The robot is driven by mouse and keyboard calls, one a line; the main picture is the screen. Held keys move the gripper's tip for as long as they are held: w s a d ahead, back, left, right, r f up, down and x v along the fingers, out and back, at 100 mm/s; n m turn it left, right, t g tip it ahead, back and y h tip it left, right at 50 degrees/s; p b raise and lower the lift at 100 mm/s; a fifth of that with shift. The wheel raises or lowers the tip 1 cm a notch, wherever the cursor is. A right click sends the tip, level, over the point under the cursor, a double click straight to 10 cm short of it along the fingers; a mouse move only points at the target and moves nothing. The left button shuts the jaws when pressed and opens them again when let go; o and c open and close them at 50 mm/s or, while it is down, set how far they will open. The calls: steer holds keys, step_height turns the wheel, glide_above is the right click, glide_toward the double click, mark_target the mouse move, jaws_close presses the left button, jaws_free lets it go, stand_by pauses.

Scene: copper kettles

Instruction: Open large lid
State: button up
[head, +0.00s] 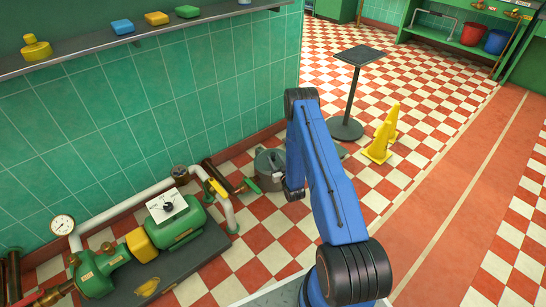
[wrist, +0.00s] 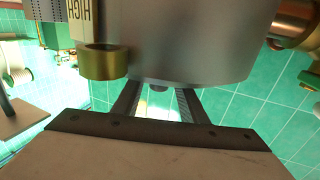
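A grey round pot or drum with a flat lid (head: 270,158) stands on the checkered floor near the wall, partly hidden by my arm. My wrist is right beside it, at its right side. In the wrist view a large, smooth grey cylinder (wrist: 185,40) fills the upper middle. I cannot tell for sure whether it is that pot. My gripper (wrist: 157,98) shows below it with its two dark fingers apart and green tile visible between them. The fingertips run up to the cylinder's edge, where their ends are hidden. Nothing is seen clamped between them.
A green pump (head: 177,222) with white pipes and a gauge (head: 62,224) sits left. A shelf (head: 90,48) runs along the tiled wall. The orange floor strip at right is clear.

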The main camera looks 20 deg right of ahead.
steer(key=shift+w+d, duration=0.1)
steer(key=shift+w, duration=1.4)
jaws_close()
steer(key=shift+d, duration=0.15)
